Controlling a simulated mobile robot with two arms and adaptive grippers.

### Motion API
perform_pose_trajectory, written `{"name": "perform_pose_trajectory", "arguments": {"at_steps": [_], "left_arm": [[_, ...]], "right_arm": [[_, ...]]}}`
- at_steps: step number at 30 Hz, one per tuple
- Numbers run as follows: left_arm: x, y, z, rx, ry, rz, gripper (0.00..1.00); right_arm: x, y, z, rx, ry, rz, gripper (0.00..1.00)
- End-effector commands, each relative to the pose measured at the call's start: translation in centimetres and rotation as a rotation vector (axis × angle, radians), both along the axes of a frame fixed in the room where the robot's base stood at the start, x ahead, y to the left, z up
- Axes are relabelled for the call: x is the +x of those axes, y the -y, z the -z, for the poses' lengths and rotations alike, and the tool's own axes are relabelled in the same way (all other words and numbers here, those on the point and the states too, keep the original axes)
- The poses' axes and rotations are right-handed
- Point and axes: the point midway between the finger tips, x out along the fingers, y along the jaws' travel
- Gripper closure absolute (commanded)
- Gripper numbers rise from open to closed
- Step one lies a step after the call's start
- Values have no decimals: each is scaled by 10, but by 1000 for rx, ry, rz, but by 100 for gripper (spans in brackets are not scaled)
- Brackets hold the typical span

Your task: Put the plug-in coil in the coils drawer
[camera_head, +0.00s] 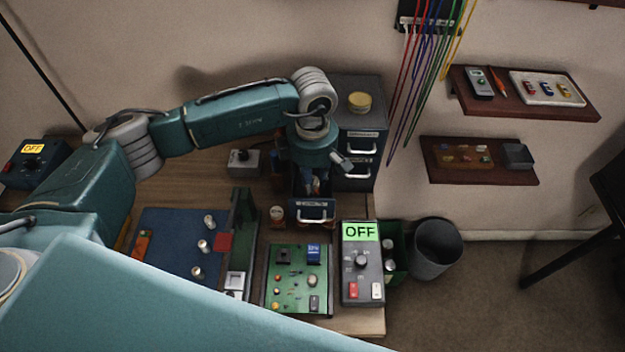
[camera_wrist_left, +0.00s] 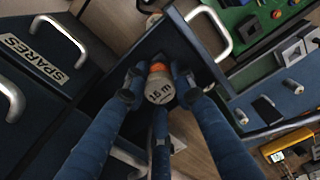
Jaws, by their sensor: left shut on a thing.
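My left gripper (camera_head: 314,183) points down into the open drawer (camera_head: 312,211) at the bottom of the dark cabinet. In the left wrist view the gripper (camera_wrist_left: 160,88) is shut on the plug-in coil (camera_wrist_left: 160,90), a pale cylinder marked "15 m" with an orange band. The coil is within the outline of the open drawer, behind its front with the metal handle (camera_wrist_left: 212,28). Whether the coil touches the drawer floor cannot be told. The coil is not clearly visible in the head view. My right gripper is not in view.
Closed drawers, one labelled SPARES (camera_wrist_left: 34,58), sit above the open one. A green circuit board (camera_head: 298,280), a meter reading OFF (camera_head: 361,262) and a blue mat (camera_head: 180,245) with small cylinders crowd the bench. A bin (camera_head: 435,250) stands at right.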

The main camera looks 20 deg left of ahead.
Motion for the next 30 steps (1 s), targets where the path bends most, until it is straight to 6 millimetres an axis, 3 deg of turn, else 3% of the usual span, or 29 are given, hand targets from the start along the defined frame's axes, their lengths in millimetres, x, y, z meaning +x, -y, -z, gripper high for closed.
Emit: {"name": "perform_pose_trajectory", "arguments": {"at_steps": [11,12,14,26,30], "left_arm": [[0,0,6,-1,2,0,100],[0,0,5,-1,1,0,69],[0,0,4,-1,1,0,57],[1,0,-1,-1,2,0,56],[2,1,-20,-2,8,1,56]], "right_arm": [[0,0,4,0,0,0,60],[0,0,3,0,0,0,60],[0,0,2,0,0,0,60],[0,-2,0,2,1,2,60],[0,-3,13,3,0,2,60]]}}
